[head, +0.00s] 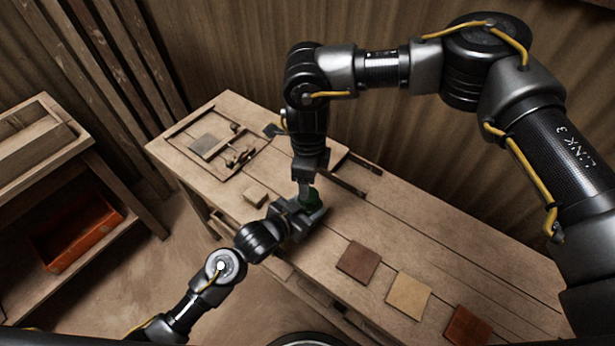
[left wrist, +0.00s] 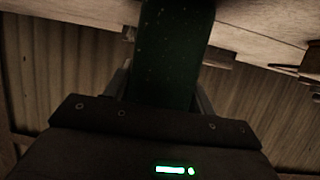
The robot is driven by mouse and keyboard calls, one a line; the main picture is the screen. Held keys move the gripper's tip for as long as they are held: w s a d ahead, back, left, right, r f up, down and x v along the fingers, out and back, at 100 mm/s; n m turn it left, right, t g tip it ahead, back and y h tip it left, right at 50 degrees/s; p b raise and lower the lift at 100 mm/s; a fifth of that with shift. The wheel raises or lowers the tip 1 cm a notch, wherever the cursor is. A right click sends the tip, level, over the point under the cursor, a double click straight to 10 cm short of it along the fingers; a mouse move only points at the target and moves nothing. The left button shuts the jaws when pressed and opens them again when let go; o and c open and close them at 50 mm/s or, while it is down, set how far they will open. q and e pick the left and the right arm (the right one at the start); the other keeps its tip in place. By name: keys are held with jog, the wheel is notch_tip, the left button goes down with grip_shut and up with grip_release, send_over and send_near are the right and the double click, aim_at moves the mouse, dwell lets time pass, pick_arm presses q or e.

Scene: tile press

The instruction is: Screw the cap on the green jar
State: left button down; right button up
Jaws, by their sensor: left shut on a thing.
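The green jar (head: 313,198) stands at the middle of the wooden workbench, mostly covered by my grippers. In the left wrist view the jar (left wrist: 168,55) fills the space between the fingers. My left gripper (head: 308,207) reaches in from the lower left and is shut on the jar. My right gripper (head: 304,188) points down from above, right over the jar's top. Its fingers are small and dark, so I cannot tell whether they are open or shut. I cannot make out the cap; it may be hidden at the right gripper's fingertips.
A brown tile (head: 358,261), a tan tile (head: 409,294) and a red-brown tile (head: 467,326) lie to the right on the bench (head: 450,250). A small wooden block (head: 255,194) and a wooden frame (head: 190,153) are at the left. An orange crate (head: 75,237) sits on a shelf.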

pick_arm(q)
jog(key=shift+f, duration=0.1)
pick_arm(e)
jog(key=r, duration=0.1)
jog(key=w+r+n, duration=0.1)
jog(key=w+r+t, duration=0.1)
jog(key=shift+w+d+r+n+h, duration=0.1)
jog(key=shift+d+n+h, duration=0.2)
jog(key=shift+d+n, duration=0.1)
pick_arm(q)
jog(key=shift+s, duration=0.1)
pick_arm(e)
jog(key=n, duration=0.2)
jog(key=s+n, duration=0.1)
jog(key=n, duration=0.5)
jog(key=shift+s+a+g, duration=0.15)
jog(key=shift+s+g, duration=0.2)
jog(key=shift+g, duration=0.05)
jog(key=shift+s+a+n, duration=0.1)
jog(key=shift+s+n, duration=0.1)
jog(key=shift+n, duration=0.6)
jog(key=shift+s+a+n, duration=0.1)
jog(key=shift+s+n, duration=0.1)
jog(key=shift+n, duration=0.6)
jog(key=shift+f, duration=0.25)
jog(key=shift+f, duration=3.9)
